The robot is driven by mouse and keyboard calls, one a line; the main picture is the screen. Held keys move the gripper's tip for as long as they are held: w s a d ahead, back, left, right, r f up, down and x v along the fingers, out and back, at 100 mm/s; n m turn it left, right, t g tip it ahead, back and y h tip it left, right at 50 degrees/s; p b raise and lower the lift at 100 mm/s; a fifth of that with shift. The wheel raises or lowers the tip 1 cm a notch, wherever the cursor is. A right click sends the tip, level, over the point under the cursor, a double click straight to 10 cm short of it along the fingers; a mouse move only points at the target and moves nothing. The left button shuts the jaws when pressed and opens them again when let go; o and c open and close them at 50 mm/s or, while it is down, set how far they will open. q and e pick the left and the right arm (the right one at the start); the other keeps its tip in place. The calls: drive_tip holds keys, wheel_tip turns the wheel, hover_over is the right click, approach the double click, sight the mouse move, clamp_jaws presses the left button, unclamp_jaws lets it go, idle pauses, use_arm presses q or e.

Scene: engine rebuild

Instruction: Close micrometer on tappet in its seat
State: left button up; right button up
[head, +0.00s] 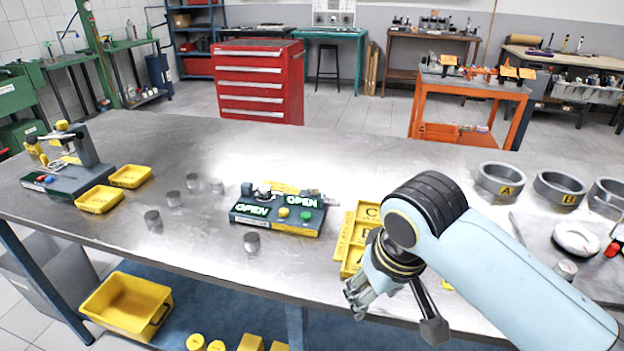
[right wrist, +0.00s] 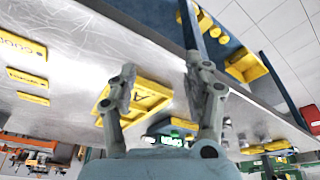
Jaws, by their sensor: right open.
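The micrometer station (head: 278,213) is a dark green block near the middle of the steel table. Two displays on it read OPEN, with a yellow button (head: 283,212) and a green button (head: 306,215) on its front. Small grey metal parts sit on its top, too small to tell whether a tappet lies in the seat. The station also shows in the right wrist view (right wrist: 172,140), beyond the fingers. Loose grey tappets (head: 252,242) stand to its left and front. My right gripper (head: 357,293) is open and empty at the front table edge, right of the station. My left gripper is out of view.
A yellow lettered tray (head: 345,245) lies between the station and my right arm; it shows between the fingers in the wrist view (right wrist: 150,98). Yellow bins (head: 98,199) and another fixture (head: 70,176) stand left. Labelled rings (head: 500,180) stand right. The table behind the station is clear.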

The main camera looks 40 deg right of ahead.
sight(314, 184)
drive_tip(key=w+d+r+m, duration=0.1)
drive_tip(key=w+m, duration=0.1)
drive_tip(key=w, duration=0.3)
drive_tip(key=w+d+r+m+g, duration=0.1)
drive_tip(key=w+m, duration=0.2)
drive_tip(key=w, duration=0.2)
drive_tip(key=w+d+r+m, duration=0.1)
drive_tip(key=w+d+m, duration=0.1)
drive_tip(key=w, duration=0.4)
drive_tip(key=shift+r+m, duration=0.3)
drive_tip(key=w+d+r+m+g+y, duration=0.1)
drive_tip(key=w+d+r+m+g, duration=0.15)
drive_tip(key=w+r+m, duration=0.6)
drive_tip(key=shift+n+t, duration=0.35)
drive_tip(key=shift+n, duration=0.2)
drive_tip(key=f, duration=0.3)
drive_tip(key=w+f, duration=0.1)
drive_tip(key=f, duration=0.2)
drive_tip(key=w+f, duration=0.1)
drive_tip(key=f, duration=0.1)
drive_tip(key=shift+d+f+p, duration=0.25)
drive_tip(key=shift+f+p, duration=0.1)
drive_tip(key=shift+f, duration=0.05)
drive_tip(key=shift+c, duration=0.3)
clamp_jaws()
